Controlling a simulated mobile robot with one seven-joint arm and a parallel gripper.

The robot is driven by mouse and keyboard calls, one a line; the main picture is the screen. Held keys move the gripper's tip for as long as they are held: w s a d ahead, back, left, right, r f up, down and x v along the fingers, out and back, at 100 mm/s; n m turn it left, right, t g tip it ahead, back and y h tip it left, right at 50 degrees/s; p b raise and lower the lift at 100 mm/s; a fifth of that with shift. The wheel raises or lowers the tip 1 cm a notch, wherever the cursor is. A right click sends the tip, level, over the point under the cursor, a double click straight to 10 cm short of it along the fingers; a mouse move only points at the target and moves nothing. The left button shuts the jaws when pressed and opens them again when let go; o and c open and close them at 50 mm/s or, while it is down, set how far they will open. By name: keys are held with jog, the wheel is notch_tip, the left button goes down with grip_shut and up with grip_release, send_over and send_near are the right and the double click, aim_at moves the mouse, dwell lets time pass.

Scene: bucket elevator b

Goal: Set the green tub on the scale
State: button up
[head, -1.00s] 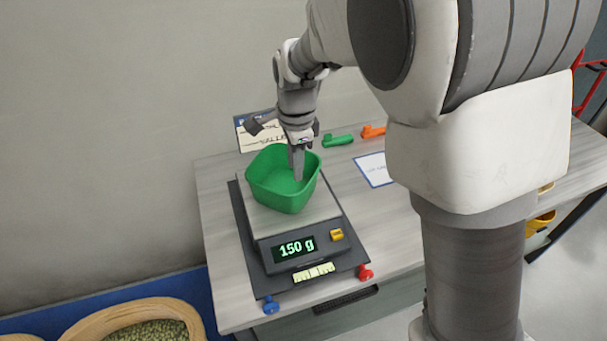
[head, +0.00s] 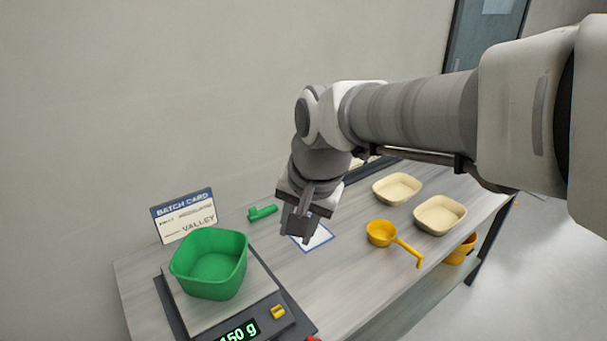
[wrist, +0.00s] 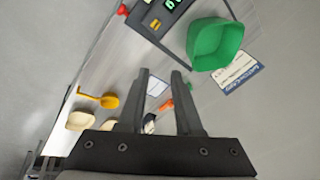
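The green tub (head: 209,264) sits upright and empty on the pan of the scale (head: 235,310) at the lower left of the head view. The scale's display reads 150 g, its first digit partly cut off by the frame. The tub also shows at the upper right in the wrist view (wrist: 214,44), apart from my fingers. My gripper (head: 297,232) hangs above the bench to the right of the tub. In the wrist view its two fingers (wrist: 160,72) stand apart with nothing between them.
A batch card (head: 184,214) stands behind the tub. A green scoop (head: 262,212) and a white blue-edged card (head: 318,238) lie to the right. A yellow ladle (head: 381,234) and two cream trays (head: 440,214) (head: 397,188) lie further right. Bench between scale and ladle is clear.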

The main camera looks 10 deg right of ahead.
jog(key=s+d+r+n+t+h, duration=0.1)
jog(key=s+d+n, duration=0.4)
jog(key=s, duration=0.5)
jog(key=shift+s+d+n+t, duration=0.35)
jog(key=shift+d+t, duration=0.35)
jog(key=shift+d, duration=0.4)
jog(key=shift+w+a+r, duration=0.1)
jog(key=shift+a, duration=0.05)
dwell(0.7)
